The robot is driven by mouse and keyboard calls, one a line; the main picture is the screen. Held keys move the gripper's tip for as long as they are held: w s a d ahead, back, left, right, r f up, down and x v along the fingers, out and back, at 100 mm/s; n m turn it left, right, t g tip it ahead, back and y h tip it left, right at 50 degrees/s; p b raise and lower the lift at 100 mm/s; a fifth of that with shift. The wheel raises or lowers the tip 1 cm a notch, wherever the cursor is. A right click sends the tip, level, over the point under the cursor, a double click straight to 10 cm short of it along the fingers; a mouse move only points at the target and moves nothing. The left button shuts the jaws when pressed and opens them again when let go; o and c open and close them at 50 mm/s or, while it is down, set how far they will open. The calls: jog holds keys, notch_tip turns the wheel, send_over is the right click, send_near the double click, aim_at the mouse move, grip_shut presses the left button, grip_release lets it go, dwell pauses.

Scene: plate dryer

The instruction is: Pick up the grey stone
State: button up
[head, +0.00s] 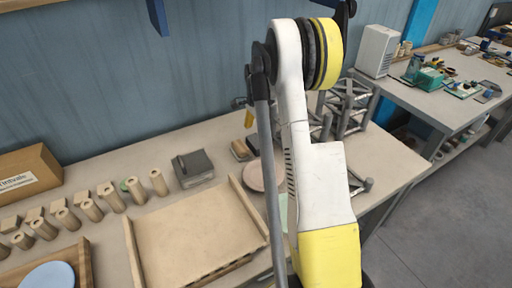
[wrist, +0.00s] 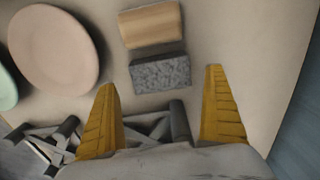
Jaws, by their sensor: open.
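The grey stone (wrist: 160,74) is a speckled rectangular block. In the wrist view it lies on the table, touching or very close to a wooden block (wrist: 151,26). My gripper (wrist: 160,80) is open and empty, with its two yellow fingers apart. In the wrist view the stone appears between and just ahead of the fingertips; the height gap cannot be told. In the head view the stone (head: 253,144) is small, beside the wooden block (head: 240,150) and partly hidden by my arm, which also hides most of my gripper.
A pink plate (wrist: 53,48) lies left of the blocks in the wrist view, with a green plate (wrist: 6,88) at the edge. A grey tubular frame (wrist: 62,138) is close to the fingers. A wooden tray (head: 195,235) and several pegs stand left in the head view.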

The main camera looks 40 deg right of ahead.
aim_at(256, 141)
notch_tip(256, 141, down, 4)
jog(key=shift+w+f+b, duration=0.1)
jog(key=shift+b, duration=0.65)
jog(key=c, duration=1.4)
jog(key=shift+r, duration=0.25)
notch_tip(256, 141, up, 5)
jog(key=p, duration=0.2)
jog(key=shift+f+p, duration=0.2)
jog(key=shift+p, duration=0.1)
jog(key=s+a+r+p, duration=0.1)
jog(key=s+r, duration=0.1)
jog(key=s, duration=0.1)
jog(key=s+a+r+p, duration=0.1)
jog(key=s+r, duration=0.1)
jog(key=s, duration=0.2)
jog(key=s+a+r+p, duration=0.1)
jog(key=s+r, duration=0.1)
jog(key=s, duration=0.2)
jog(key=shift+s+r, duration=0.1)
jog(key=shift+s, duration=0.05)
